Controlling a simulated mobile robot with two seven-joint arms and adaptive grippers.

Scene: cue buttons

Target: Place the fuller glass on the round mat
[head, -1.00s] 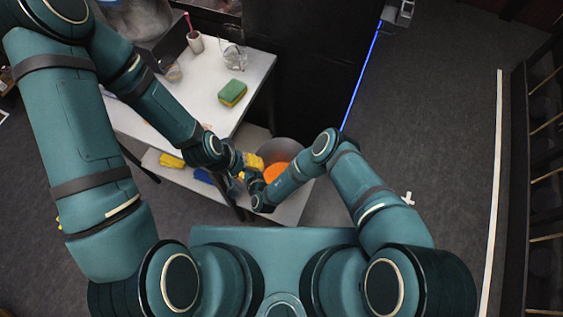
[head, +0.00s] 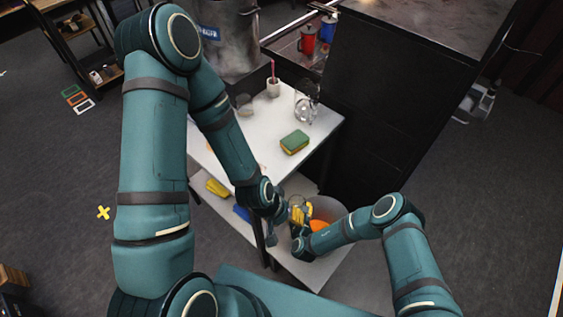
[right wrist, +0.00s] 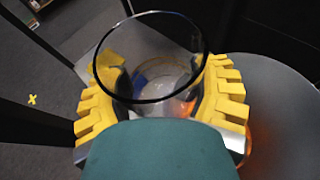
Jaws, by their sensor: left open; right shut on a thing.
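My right gripper's yellow fingers (right wrist: 160,98) are shut on a clear glass (right wrist: 150,56) in the right wrist view, one on each side of it. The glass's rim is near the camera; I cannot tell how full it is. Another clear glass (head: 243,104) stands at the back left of the white table (head: 222,135). I cannot make out a round mat.
The table also holds a glass jug (head: 305,106), a white cup with a red stick (head: 273,88) and a green-yellow sponge (head: 295,142). A black cabinet (head: 390,95) stands right of the table.

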